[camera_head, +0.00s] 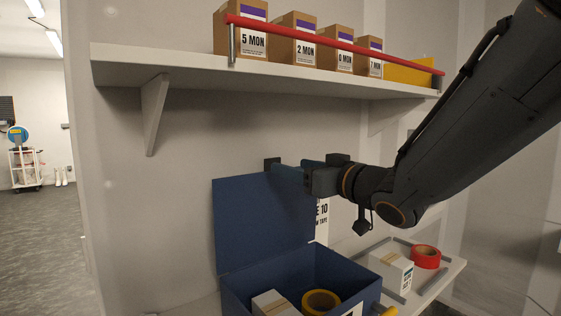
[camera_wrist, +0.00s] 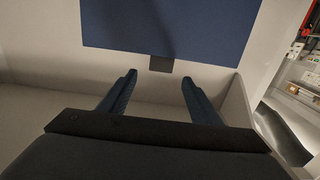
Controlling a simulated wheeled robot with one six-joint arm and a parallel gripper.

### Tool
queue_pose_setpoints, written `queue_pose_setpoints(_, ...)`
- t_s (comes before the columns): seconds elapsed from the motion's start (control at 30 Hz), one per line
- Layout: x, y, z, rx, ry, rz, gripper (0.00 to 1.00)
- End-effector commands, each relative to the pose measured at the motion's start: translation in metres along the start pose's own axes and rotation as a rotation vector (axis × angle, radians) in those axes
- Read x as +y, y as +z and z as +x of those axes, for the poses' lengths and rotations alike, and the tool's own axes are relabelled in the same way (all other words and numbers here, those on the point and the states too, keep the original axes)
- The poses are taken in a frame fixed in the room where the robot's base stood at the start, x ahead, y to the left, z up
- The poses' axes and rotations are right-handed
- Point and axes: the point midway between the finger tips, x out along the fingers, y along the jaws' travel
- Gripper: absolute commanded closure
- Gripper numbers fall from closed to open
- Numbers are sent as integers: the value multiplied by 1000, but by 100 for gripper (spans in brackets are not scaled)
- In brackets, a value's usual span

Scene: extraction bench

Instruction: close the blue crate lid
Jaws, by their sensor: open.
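The blue crate (camera_head: 340,264) stands open at the bottom of the head view, with its front cut off by the picture edge. Its blue lid (camera_head: 250,225) stands raised, about upright, at the back left. A small dark tab (camera_head: 271,163) sticks out from the lid's top edge. The lid (camera_wrist: 170,22) and tab (camera_wrist: 161,64) also show in the wrist view. My gripper (camera_head: 287,172) is at the lid's top edge, beside the tab. In the wrist view my gripper (camera_wrist: 158,80) is open, its fingers either side of the tab in the picture. I cannot tell whether they touch it.
Inside the crate are a small box (camera_head: 273,303) and a yellow tape roll (camera_head: 321,302). A white box (camera_head: 391,270) and red tape roll (camera_head: 426,256) sit to the right. A shelf (camera_head: 200,66) with cartons and a red rail (camera_head: 320,40) hangs above my arm.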

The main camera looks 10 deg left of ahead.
Motion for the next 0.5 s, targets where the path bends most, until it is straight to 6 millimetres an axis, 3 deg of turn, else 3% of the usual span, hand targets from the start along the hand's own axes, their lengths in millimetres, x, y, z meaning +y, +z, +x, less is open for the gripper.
queue_pose_setpoints(0.5,-2,0,65,-3,-2,0,42)
